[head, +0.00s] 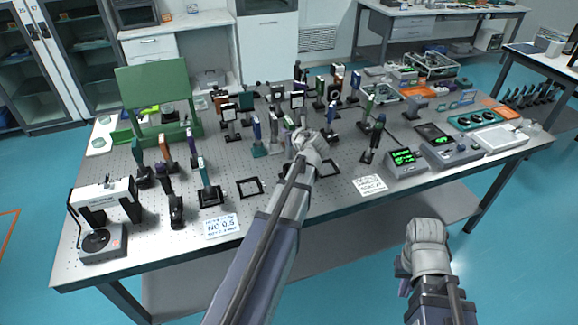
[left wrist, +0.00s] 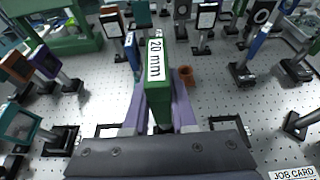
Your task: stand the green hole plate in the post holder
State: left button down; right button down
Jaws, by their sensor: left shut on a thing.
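My left gripper (left wrist: 160,112) is shut, its purple fingers on either side of a green plate (left wrist: 161,88) with a white "20 mm" label. The plate is seen nearly edge-on, so its hole is not visible. In the head view the left gripper (head: 308,150) is over the middle of the table, and the hand hides most of the plate. A small orange-brown cylinder (left wrist: 186,75) stands just beyond the plate; I cannot tell whether it is the post holder. My right gripper (head: 425,245) hangs off the table's front edge, its fingers mostly hidden.
Square black outlines (head: 250,187) lie flat on the perforated table (head: 290,205). Several posted optics crowd around, including a blue one (left wrist: 257,45) to the right and a teal frame (left wrist: 20,126) at left. A green stand (head: 155,90) is behind. Control boxes (head: 406,160) stand at right.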

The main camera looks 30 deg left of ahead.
aim_at(290, 153)
pick_arm(q)
notch_tip(290, 153, down, 5)
jog(key=b, duration=0.4)
jog(key=shift+f+b, duration=0.2)
jog(key=shift+b, duration=0.2)
notch_tip(290, 153, down, 4)
jog(key=b, duration=0.3)
jog(key=shift+r+b, duration=0.2)
jog(key=shift+b, duration=0.1)
jog(key=shift+f, duration=0.2)
jog(key=c, duration=1.2)
grip_release()
jog(key=o, duration=0.5)
